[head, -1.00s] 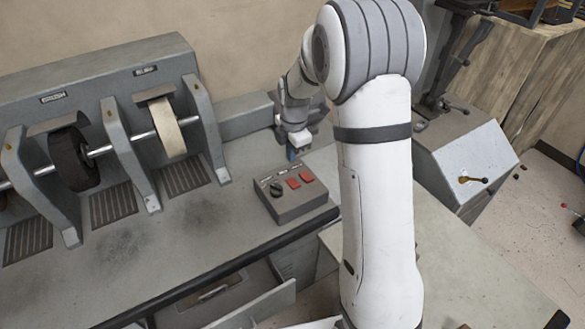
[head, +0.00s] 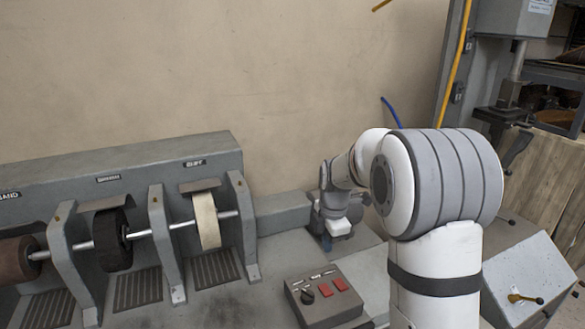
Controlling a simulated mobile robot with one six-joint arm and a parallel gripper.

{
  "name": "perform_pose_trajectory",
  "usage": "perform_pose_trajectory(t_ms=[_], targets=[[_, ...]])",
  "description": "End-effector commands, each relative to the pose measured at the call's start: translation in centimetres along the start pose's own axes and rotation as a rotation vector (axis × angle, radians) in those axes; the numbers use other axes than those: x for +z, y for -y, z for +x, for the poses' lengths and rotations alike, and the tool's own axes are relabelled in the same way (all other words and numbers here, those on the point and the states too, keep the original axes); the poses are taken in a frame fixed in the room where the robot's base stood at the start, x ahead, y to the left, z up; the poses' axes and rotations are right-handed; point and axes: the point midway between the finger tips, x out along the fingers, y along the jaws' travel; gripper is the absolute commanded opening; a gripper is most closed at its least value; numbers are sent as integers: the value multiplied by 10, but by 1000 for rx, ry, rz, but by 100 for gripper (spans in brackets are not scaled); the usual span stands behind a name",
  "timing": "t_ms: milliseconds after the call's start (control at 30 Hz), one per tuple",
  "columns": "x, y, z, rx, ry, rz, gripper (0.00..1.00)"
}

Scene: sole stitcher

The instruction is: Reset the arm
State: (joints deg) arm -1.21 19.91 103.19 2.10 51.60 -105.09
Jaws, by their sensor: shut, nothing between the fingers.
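My arm rises at the right of the head view and bends over toward the back of the grey machine bench. My gripper (head: 327,243) is small and partly hidden at the end of the arm. It points down, shut and empty, above the bench top behind the control box (head: 325,297). The control box has a black knob and two red buttons, and the gripper looks apart from it.
A grey finishing machine (head: 120,165) with several wheels on a shaft stands at the left. A grey sloped box (head: 530,270) with a brass-coloured lever stands at the right. A press-like machine (head: 510,60) stands at the back right. Bare wall (head: 230,70) fills the back.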

Motion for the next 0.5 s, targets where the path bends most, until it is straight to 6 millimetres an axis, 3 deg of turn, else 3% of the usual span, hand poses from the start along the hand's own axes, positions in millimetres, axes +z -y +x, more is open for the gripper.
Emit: perform_pose_trajectory(t_ms=[167,300,500], targets=[[-8,44,-42,38,9,312,0],[-18,93,-71,74,6,643,0],[-33,165,-96,125,-18,1118,0]])
